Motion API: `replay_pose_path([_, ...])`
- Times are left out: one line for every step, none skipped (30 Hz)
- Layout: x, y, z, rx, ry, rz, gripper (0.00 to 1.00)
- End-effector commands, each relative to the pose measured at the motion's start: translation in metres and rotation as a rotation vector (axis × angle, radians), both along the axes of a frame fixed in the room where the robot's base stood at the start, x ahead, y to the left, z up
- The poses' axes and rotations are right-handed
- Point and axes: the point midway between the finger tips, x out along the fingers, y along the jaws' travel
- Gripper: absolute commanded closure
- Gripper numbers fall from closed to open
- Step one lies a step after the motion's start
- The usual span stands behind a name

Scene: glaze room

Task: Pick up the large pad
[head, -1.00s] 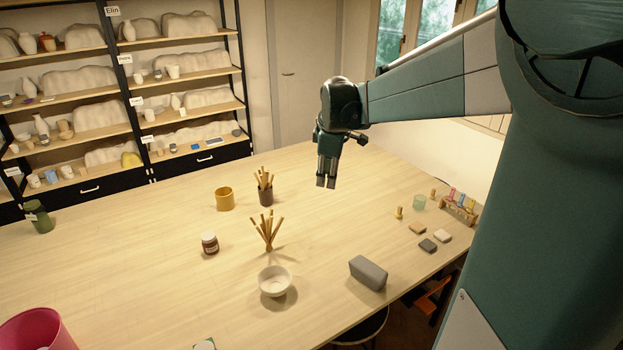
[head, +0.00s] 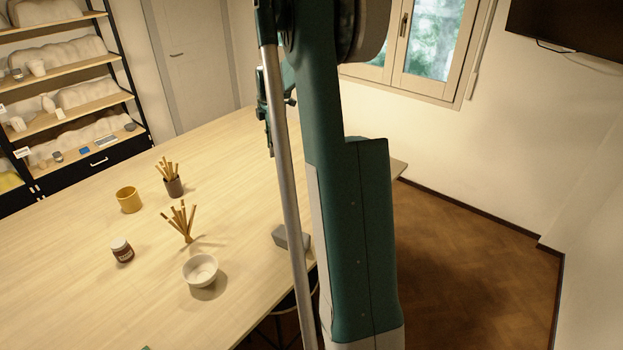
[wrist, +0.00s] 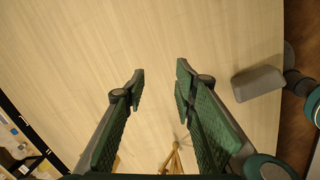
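A grey rounded block (head: 281,238), the largest pad-like thing in view, lies on the table near its front edge, partly covered by my arm in the head view. It shows whole in the wrist view (wrist: 258,83), to the right of my fingers. I cannot tell if it is the large pad. Smaller flat pads seen earlier at the table's right end are now hidden behind my arm. My gripper (wrist: 160,78) is open and empty, with bare table beneath its fingertips. In the head view it is seen edge-on, partly behind my arm (head: 269,145).
On the table (head: 75,235) stand a yellow cup (head: 129,200), a dark cup of sticks (head: 173,186), a splayed bundle of sticks (head: 182,224), a brown jar (head: 122,251) and a white bowl (head: 200,271). A shelf rack (head: 125,75) stands behind at left.

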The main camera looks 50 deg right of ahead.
Motion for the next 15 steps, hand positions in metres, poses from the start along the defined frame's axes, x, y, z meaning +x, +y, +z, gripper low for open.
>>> replay_pose_path([0.000,-0.015,-0.009,0.001,0.009,0.016,0.72])
replay_pose_path([0.001,-0.022,-0.014,0.002,0.014,0.028,0.72])
replay_pose_path([0.001,-0.032,-0.020,0.005,0.021,0.045,0.72])
replay_pose_path([0.000,-0.039,-0.025,0.006,0.027,0.058,0.72])
replay_pose_path([0.000,-0.047,-0.030,0.007,0.032,0.070,0.72])
replay_pose_path([-0.001,-0.056,-0.037,0.009,0.038,0.086,0.72])
replay_pose_path([-0.001,-0.063,-0.042,0.010,0.043,0.100,0.72])
replay_pose_path([-0.002,-0.071,-0.047,0.012,0.048,0.113,0.72])
replay_pose_path([-0.003,-0.080,-0.054,0.015,0.055,0.128,0.72])
replay_pose_path([-0.004,-0.088,-0.060,0.017,0.060,0.140,0.72])
replay_pose_path([-0.005,-0.095,-0.065,0.019,0.064,0.154,0.72])
replay_pose_path([-0.006,-0.104,-0.072,0.022,0.070,0.170,0.72])
replay_pose_path([-0.008,-0.111,-0.077,0.024,0.075,0.183,0.72])
replay_pose_path([-0.009,-0.119,-0.083,0.027,0.079,0.195,0.72])
replay_pose_path([-0.011,-0.128,-0.091,0.030,0.086,0.212,0.72])
